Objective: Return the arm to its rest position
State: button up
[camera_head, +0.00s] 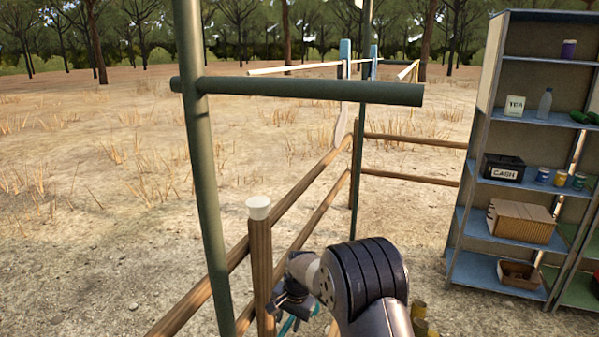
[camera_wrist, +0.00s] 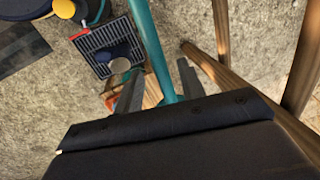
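My arm reaches in from the bottom of the head view, with my gripper (camera_head: 287,304) low beside a wooden post with a pale cap (camera_head: 259,209). In the wrist view, the two grey fingers of my gripper (camera_wrist: 160,67) stand apart. A teal pole (camera_wrist: 147,35) runs between them in the picture, with a gap visible on each side. I cannot tell how far below the fingers it lies. No object is seen held. The fingertips are hard to make out in the head view.
Wooden fence rails (camera_head: 323,178) and a green upright pole (camera_head: 205,190) with a crossbar (camera_head: 305,90) stand close to my arm. A blue-framed shelf (camera_head: 462,262) with several goods stands at the right.

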jog(key=shift+a+f, duration=0.1)
jog(key=shift+f, duration=0.5)
jog(key=shift+s+d+r+m, duration=0.1)
jog(key=shift+s+d+m, duration=0.2)
jog(key=shift+d, duration=0.25)
